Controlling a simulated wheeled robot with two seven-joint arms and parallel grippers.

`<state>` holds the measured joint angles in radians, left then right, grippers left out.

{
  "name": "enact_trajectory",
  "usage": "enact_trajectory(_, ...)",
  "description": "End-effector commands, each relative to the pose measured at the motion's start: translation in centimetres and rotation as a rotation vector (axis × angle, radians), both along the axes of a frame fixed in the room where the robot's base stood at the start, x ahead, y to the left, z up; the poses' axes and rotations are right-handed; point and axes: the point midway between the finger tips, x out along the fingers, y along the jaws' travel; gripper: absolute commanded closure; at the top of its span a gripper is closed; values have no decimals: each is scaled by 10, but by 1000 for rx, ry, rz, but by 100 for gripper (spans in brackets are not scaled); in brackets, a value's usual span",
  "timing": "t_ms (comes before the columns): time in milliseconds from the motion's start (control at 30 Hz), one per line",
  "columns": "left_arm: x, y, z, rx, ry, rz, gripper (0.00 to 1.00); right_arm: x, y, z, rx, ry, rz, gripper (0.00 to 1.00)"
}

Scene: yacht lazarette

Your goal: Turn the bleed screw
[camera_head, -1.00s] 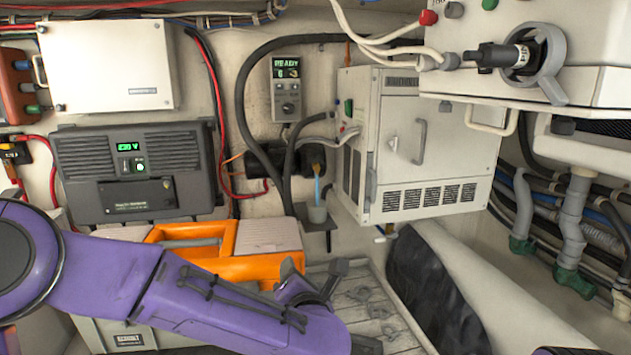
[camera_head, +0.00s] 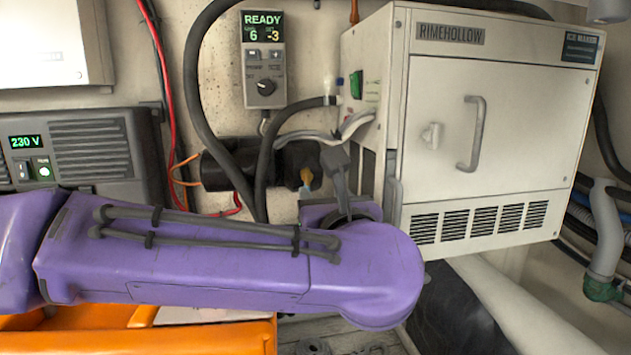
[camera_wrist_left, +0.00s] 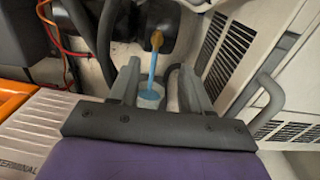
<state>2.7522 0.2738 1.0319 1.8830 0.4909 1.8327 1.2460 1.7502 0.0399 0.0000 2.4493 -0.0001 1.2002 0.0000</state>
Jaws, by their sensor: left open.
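The bleed screw appears to be the small brass fitting (camera_head: 306,176) on the front of the black pump body (camera_head: 215,170), below the control panel. In the left wrist view the brass fitting (camera_wrist_left: 156,40) stands beyond the fingertips, with a blue tube (camera_wrist_left: 153,70) running from it down toward a pale cup (camera_wrist_left: 149,97). My left gripper (camera_head: 338,165) is close to the fitting, just right of it in the head view, and looks apart from it. In the left wrist view its two fingers (camera_wrist_left: 160,75) are spread and hold nothing. My forearm hides the cup in the head view.
The white Rimehollow cabinet (camera_head: 490,130), with a handle and vents, stands close on the right. Black hoses (camera_head: 270,150) pass by the pump. A control panel (camera_head: 263,60) reads READY. An orange toolbox (camera_head: 200,338) lies below my arm.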

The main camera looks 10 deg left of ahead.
Motion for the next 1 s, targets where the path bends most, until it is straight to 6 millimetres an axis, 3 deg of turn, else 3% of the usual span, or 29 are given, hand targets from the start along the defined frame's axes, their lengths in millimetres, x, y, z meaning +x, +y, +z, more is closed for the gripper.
enact_trajectory(167, 15, 9, 6, -6, -3, 6, 52, -1, 0, 12, 0, 2, 0, 57)
enact_trajectory(533, 85, 38, 5, -4, -2, 4, 52, 0, 0, 52, 1, 1, 0, 57)
enact_trajectory(900, 97, 41, 0, -4, -4, 0, 52, 0, 0, 54, 0, 1, 0, 57)
enact_trajectory(933, 97, 41, 0, -4, -4, 0, 55, 0, 0, 54, 0, 1, 0, 57)
enact_trajectory(1000, 97, 41, 0, -3, -3, 0, 78, 0, 0, 54, 0, 1, 0, 57)
